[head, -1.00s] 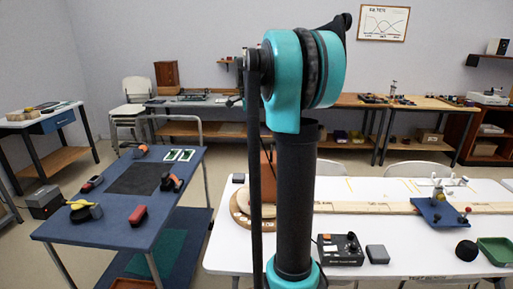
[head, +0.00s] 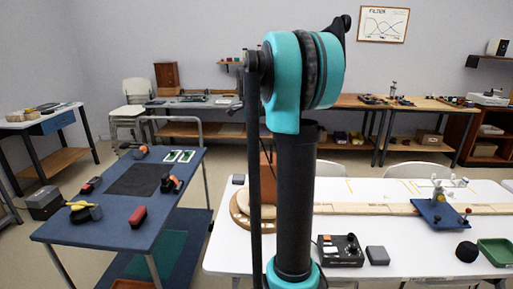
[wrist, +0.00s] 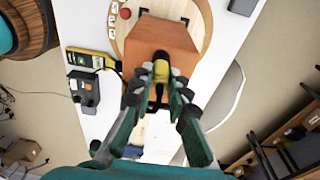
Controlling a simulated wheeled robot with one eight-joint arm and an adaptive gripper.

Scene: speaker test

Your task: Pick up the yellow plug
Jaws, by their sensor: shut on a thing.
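The yellow plug (wrist: 161,72), a small yellow piece with black ends, sits between my fingertips in the wrist view. My gripper (wrist: 158,84) is shut on it, one dark finger pad on each side. Under and beyond it is an orange-brown block (wrist: 160,39); I cannot tell whether the plug touches the block. In the head view, my arm hides the gripper and the plug. The block (head: 267,165) partly shows there, left of my arm.
The block stands on a round wooden board (head: 240,211) on the white table (head: 225,258). A black control box (head: 341,250) and a yellow meter (wrist: 92,59) are nearby. A blue cart (head: 100,232) with tools stands at left.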

